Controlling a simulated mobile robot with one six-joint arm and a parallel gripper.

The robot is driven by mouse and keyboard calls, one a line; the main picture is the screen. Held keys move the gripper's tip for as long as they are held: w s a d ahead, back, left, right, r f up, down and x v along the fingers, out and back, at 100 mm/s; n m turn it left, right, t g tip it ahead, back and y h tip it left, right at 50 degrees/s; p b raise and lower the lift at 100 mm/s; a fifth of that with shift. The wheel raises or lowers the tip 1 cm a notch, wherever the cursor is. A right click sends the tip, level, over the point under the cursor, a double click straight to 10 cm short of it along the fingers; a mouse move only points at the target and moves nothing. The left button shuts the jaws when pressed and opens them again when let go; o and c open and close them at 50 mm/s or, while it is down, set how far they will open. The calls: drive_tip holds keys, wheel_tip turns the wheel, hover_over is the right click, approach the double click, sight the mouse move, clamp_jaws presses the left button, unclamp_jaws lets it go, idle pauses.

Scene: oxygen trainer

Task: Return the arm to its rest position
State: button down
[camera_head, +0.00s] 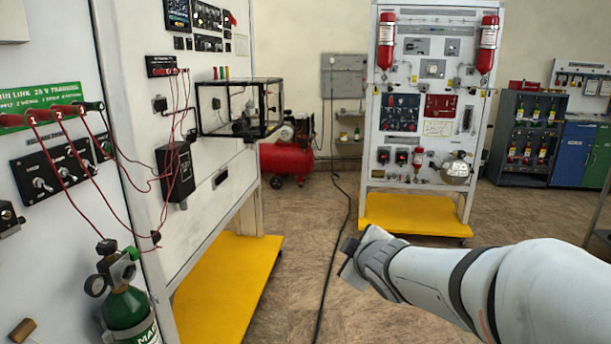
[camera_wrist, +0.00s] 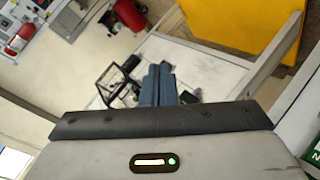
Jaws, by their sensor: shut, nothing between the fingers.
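My arm reaches in from the right edge of the head view, over the floor. My gripper (camera_head: 350,250) is at its left end, in front of the far white panel stand and clear of it. In the wrist view the two blue-grey fingers of my gripper (camera_wrist: 158,72) lie side by side, touching, with nothing between them. Nothing is in contact with the gripper.
A white trainer panel (camera_head: 215,190) with switches and red leads stands at left, above a yellow base (camera_head: 225,285). A green cylinder (camera_head: 130,312) is at lower left. A red compressor (camera_head: 287,158) and fire-panel stand (camera_head: 425,185) are behind. A black cable (camera_head: 335,240) crosses open floor.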

drive_tip(key=s+d+m+g+p, duration=0.1)
drive_tip(key=s+m+g+p, duration=0.1)
drive_tip(key=s, duration=0.5)
drive_tip(key=s+d+f+m+g+h+p, duration=0.1)
drive_tip(key=s+d+m+g+p, duration=0.1)
drive_tip(key=s+m+g, duration=0.2)
drive_tip(key=s+d+m+g+h+p, duration=0.1)
drive_tip(key=s+m, duration=0.5)
drive_tip(key=s, duration=0.6)
drive_tip(key=d+g+p, duration=0.1)
drive_tip(key=g, duration=0.1)
drive_tip(key=shift+s+d+f+g+p, duration=0.2)
drive_tip(key=shift+f+g+p, duration=0.05)
drive_tip(key=shift+g+p, duration=0.15)
